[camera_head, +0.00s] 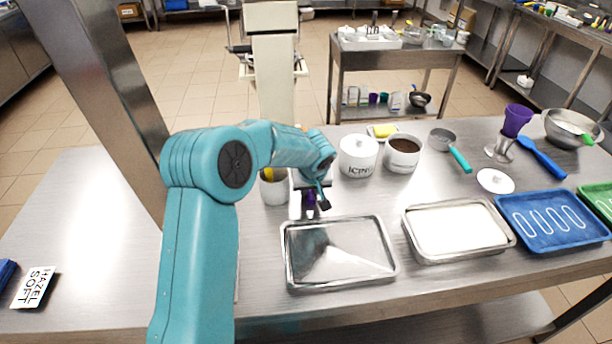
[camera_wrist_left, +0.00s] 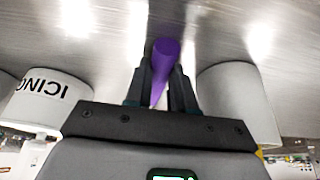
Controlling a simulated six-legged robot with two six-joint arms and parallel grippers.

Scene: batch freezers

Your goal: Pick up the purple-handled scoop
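The purple-handled scoop shows only by its purple handle (camera_head: 311,199), near the back edge of the silver tray (camera_head: 338,252). My left gripper (camera_head: 313,196) is over it, pointing down. In the left wrist view the purple handle (camera_wrist_left: 164,58) lies between the two dark fingers (camera_wrist_left: 160,86), which sit close against it on both sides. The handle looks slightly tilted there. The scoop's bowl is hidden. Whether the scoop touches the table is unclear. My right gripper is in neither view.
A white pot (camera_head: 274,187) stands just left of the gripper. The white ICING pot (camera_head: 358,156) and a pot of brown contents (camera_head: 402,153) stand to the right. A filled tray (camera_head: 457,230) and a blue tray (camera_head: 553,218) lie further right. The table's left part is mostly clear.

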